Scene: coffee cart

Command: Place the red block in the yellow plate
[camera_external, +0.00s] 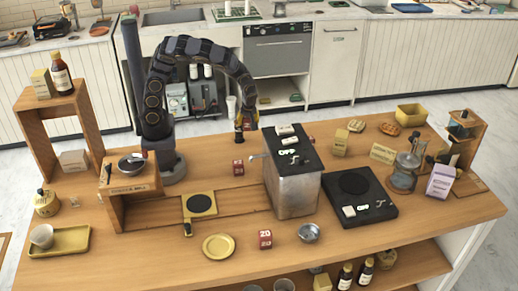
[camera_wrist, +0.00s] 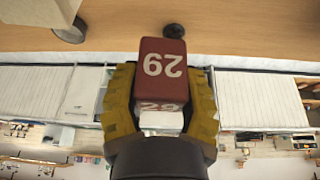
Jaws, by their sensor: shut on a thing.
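My gripper (camera_external: 246,122) is shut on a red block (camera_wrist: 162,68) marked "29", with one yellow finger on each side of it in the wrist view. The block is held above the counter, behind and left of a metal box with a black top. The round yellow plate (camera_external: 219,247) lies flat near the front edge of the counter, well in front of my gripper, and looks empty. A second red block (camera_external: 265,239) with a white number stands right of the plate. Another small red block (camera_external: 238,167) sits below my gripper.
The metal box (camera_external: 292,185) stands tall between my gripper and the right side. A black scale (camera_external: 358,195) lies further right. A yellow tray (camera_external: 58,241) with a cup is at left.

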